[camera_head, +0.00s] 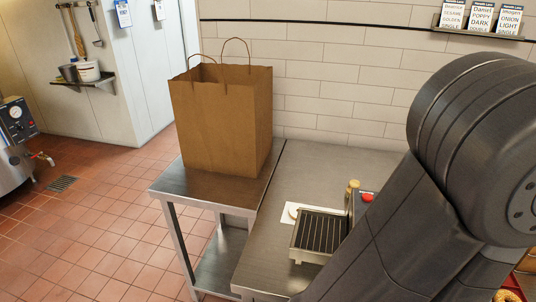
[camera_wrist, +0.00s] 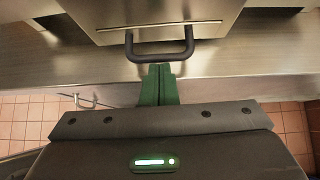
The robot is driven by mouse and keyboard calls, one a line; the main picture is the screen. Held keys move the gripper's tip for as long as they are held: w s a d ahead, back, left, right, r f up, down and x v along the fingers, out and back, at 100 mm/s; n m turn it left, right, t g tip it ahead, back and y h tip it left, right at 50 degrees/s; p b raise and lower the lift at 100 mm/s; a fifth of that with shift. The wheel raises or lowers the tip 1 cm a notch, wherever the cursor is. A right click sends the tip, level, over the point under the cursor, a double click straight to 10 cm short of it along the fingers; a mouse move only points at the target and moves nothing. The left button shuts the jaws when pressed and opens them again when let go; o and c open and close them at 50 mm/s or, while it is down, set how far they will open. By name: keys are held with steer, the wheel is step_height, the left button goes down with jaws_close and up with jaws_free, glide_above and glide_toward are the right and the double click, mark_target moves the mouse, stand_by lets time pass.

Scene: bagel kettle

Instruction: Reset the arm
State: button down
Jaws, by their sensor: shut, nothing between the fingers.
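My gripper (camera_wrist: 158,84) shows in the wrist view with its green fingers together and empty. Its fingertips are close to a dark bar handle (camera_wrist: 160,57) on a metal panel (camera_wrist: 165,22). I cannot tell whether they touch the handle; the handle is not between them. In the head view my dark arm fills the right side, and the gripper is out of sight.
A brown paper bag (camera_head: 222,125) stands on a steel side table (camera_head: 240,190). A ridged tray (camera_head: 323,232) sits on the steel counter (camera_head: 320,165) beside my arm, with a red item (camera_head: 367,197) nearby. A tiled wall (camera_head: 330,75) stands behind. Floor is open at left.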

steer(key=s+a+p, duration=0.1)
steer(key=s+a, duration=0.2)
steer(key=s, duration=1.1)
steer(key=shift+a, duration=0.35)
steer(key=shift+a+f, duration=0.1)
